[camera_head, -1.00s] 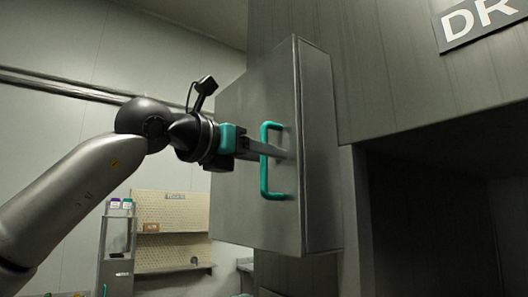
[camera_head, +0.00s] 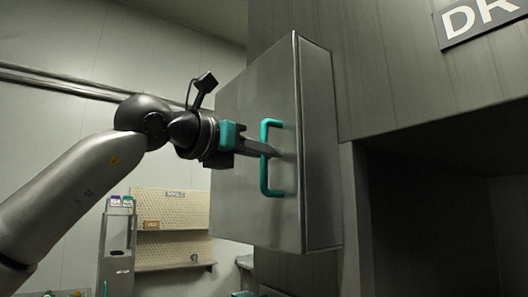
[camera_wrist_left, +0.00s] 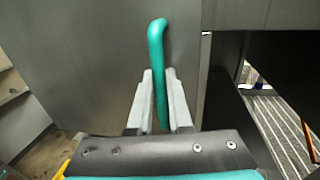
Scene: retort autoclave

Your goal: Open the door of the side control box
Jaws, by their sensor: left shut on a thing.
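The side control box (camera_head: 318,150) is a grey metal cabinet on the wall, and its door (camera_head: 240,135) faces left. A teal bar handle (camera_head: 265,186) stands upright near the door's right edge. My left gripper (camera_head: 270,153) reaches in from the left and is shut on the handle at about its middle. In the left wrist view the teal handle (camera_wrist_left: 156,50) runs between the two pale fingers (camera_wrist_left: 160,85). The door looks closed or nearly so; a gap at its edge cannot be made out. My right gripper is not in view.
A large dark opening (camera_head: 440,220) lies to the right of the box, under a grey panel with a sign (camera_head: 482,22). A pegboard shelf (camera_head: 168,222) and a narrow grey stand (camera_head: 117,240) are at the back left. The space left of the door holds my left arm.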

